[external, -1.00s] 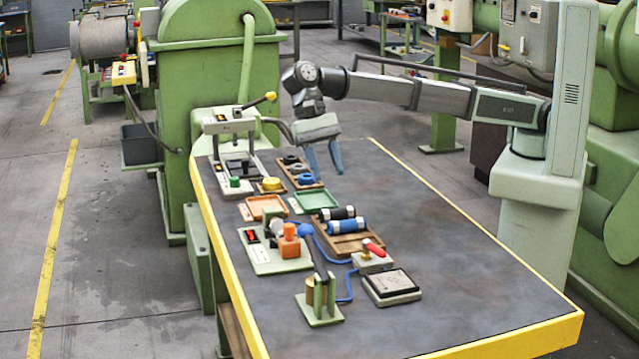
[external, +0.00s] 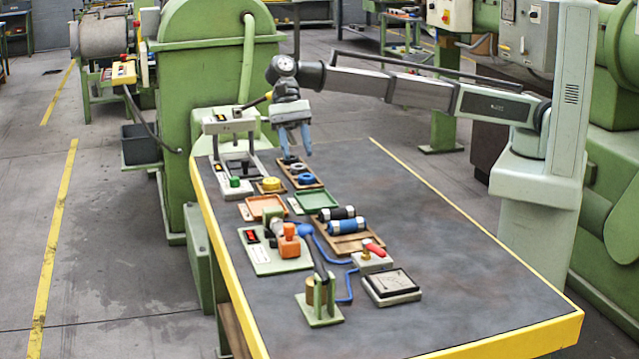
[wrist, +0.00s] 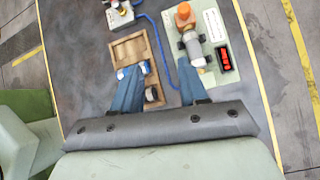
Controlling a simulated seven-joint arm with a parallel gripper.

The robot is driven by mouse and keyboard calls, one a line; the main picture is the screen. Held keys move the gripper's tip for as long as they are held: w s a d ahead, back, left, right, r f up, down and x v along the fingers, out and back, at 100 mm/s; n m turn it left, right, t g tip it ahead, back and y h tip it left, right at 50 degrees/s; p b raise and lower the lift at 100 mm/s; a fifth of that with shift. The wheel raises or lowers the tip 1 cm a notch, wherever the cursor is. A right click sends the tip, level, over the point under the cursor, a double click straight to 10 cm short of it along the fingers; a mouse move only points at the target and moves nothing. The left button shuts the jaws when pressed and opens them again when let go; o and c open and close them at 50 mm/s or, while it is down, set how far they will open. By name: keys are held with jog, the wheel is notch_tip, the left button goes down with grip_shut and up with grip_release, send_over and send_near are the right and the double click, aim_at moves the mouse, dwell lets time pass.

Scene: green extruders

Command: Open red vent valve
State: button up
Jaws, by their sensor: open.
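The red vent valve (external: 374,248) is a red lever on a small grey block with a brass fitting, at the right of the row of parts on the bench. In the wrist view its block (wrist: 118,14) is cut by the top edge, and the lever is only partly visible. My gripper (external: 294,152) is open and empty, fingers pointing down. It hovers above the tray of rings at the far end of the bench, well away from the valve. Its two blue fingers also show apart in the wrist view (wrist: 160,88).
A blue hose (external: 350,287) runs beside the valve block. A wooden tray (external: 345,244) with black and blue cylinders lies behind it, and a dark square pad (external: 391,285) in front. An orange-knobbed fixture (external: 290,245) stands left. The bench's right side is clear.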

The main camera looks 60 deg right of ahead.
dwell(0.4)
jog(key=n+h, duration=0.3)
jog(key=n, duration=0.1)
send_over(375, 247)
jog(key=w+a, duration=0.2)
jog(key=w, duration=0.3)
jog(key=s+f, duration=0.1)
jog(key=f, duration=0.3)
jog(key=s+d+f+h, duration=0.1)
jog(key=s+f, duration=0.1)
jog(key=f, duration=0.2)
jog(key=s+d+f+h, duration=0.1)
jog(key=f, duration=0.4)
jog(key=shift+s+t, duration=0.15)
jog(key=shift+t, duration=0.25)
grip_shut()
